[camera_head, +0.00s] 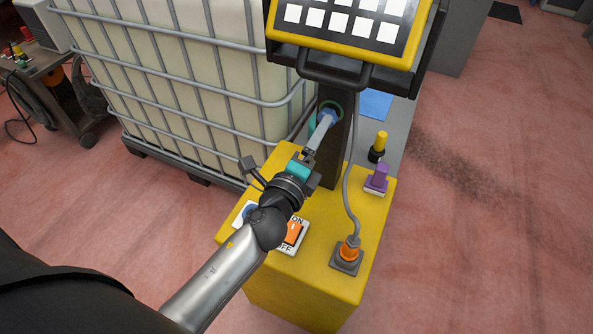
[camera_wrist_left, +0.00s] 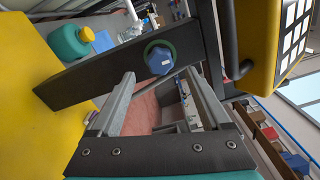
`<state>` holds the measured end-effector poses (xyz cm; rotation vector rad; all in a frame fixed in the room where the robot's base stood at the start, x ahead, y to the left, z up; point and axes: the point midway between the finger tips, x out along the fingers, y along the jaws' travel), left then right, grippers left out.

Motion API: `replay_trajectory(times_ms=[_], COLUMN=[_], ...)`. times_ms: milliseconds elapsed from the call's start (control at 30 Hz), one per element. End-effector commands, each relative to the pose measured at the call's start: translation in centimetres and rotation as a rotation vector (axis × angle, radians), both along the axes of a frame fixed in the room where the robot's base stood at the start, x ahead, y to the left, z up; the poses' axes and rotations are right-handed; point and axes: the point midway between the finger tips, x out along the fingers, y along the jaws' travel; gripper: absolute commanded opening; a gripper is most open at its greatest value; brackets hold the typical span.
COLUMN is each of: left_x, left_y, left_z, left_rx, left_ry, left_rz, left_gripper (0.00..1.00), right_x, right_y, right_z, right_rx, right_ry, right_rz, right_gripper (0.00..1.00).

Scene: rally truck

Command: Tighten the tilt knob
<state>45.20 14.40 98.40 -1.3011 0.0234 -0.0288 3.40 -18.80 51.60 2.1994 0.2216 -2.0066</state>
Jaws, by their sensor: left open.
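The tilt knob is blue with a white mark and a green ring around it, on the side of a dark post (camera_wrist_left: 95,78). In the left wrist view the knob (camera_wrist_left: 160,61) lies just beyond my left gripper's (camera_wrist_left: 157,80) fingertips, between the two fingers' directions. The fingers are apart with nothing between them. In the head view my left gripper (camera_head: 322,130) reaches up to the knob (camera_head: 329,114) and partly covers it. I cannot tell whether a finger touches it. My right gripper is not in view.
The post rises from a yellow cabinet (camera_head: 322,270) and carries a yellow-framed panel (camera_head: 350,43). The cabinet has an orange ON/OFF switch (camera_head: 293,233), an orange plug (camera_head: 348,250) with a hanging cable and a purple part (camera_head: 379,176). A caged tank (camera_head: 170,80) stands close on the left.

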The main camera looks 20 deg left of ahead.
Motion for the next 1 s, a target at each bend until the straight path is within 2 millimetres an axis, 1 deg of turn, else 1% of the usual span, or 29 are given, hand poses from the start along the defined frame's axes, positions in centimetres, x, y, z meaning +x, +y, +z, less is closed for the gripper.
replay_trajectory(times_ms=[33, 300, 500, 600, 800, 1000], left_x=[-0.9, -5.2, -8.1, -9.2, -10.5, -10.8], left_y=[0.1, 0.2, 0.3, 0.3, 0.4, 0.4], left_z=[-0.1, -0.2, -0.2, -0.2, -0.1, 0.0], left_rx=[0.000, -0.001, -0.001, -0.002, -0.001, 0.000], left_ry=[0.002, 0.003, 0.003, 0.002, 0.001, 0.000], left_rz=[0.001, 0.002, 0.002, 0.001, 0.000, 0.000], left_gripper=[0.81, 0.81, 0.81, 0.81, 0.81, 0.81], right_x=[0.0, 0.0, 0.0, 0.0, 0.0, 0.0], right_y=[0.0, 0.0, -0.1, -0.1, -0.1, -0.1], right_z=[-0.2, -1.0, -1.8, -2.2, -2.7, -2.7], right_rx=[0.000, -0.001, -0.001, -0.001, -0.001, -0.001], right_ry=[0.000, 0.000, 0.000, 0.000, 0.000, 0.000], right_rz=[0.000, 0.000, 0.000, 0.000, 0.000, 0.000], right_gripper=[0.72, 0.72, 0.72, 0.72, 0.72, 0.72])
